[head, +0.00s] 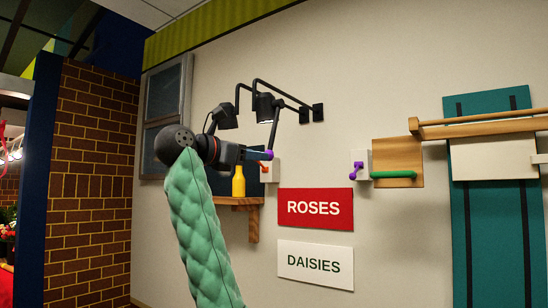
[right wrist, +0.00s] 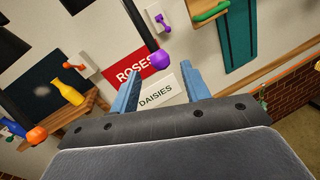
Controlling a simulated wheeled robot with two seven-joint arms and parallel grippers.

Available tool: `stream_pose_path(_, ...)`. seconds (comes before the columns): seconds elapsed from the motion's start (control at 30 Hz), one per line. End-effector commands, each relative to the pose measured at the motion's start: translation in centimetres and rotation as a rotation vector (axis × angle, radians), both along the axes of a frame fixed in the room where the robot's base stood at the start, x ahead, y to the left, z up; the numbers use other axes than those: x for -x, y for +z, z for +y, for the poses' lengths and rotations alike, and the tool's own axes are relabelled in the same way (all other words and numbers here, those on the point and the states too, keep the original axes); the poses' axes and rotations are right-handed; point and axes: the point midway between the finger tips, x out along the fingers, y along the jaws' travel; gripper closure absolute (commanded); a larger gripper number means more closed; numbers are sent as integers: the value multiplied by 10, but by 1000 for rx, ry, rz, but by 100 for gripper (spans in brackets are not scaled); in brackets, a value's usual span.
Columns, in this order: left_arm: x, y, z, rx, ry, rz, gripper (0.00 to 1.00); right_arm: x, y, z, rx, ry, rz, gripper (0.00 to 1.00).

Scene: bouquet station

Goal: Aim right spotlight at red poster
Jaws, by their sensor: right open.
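The red poster (head: 315,208) reading ROSES hangs on the wall above the white DAISIES sign (head: 315,265). The right spotlight (head: 263,107) is a black lamp on a bent wall arm; a black rod hangs from it, ending in a purple ball (head: 268,155). My right gripper (head: 257,155) is open and empty, level with the ball. In the right wrist view the purple ball (right wrist: 160,60) appears just past the tips of the open blue fingers (right wrist: 160,76), apart from both. The red poster (right wrist: 130,67) shows behind. My left gripper is out of view.
The left spotlight (head: 227,117) hangs close beside; an orange ball (right wrist: 37,136) is at left in the wrist view. A yellow bottle (head: 238,182) stands on a wooden shelf (head: 243,203). A white wall switch (head: 362,159) with a purple lever is right of the posters.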

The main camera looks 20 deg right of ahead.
Motion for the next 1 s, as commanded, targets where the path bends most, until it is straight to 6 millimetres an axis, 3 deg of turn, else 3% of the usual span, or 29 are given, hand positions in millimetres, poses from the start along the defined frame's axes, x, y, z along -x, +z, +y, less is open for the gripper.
stream_pose_path(0.27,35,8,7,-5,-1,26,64,-10,5,-24,2,-5,-2,53)
stream_pose_path(0.6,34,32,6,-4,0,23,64,-26,4,-59,4,-3,0,53)
stream_pose_path(1.0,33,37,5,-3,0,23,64,-31,0,-70,4,-1,-2,53)
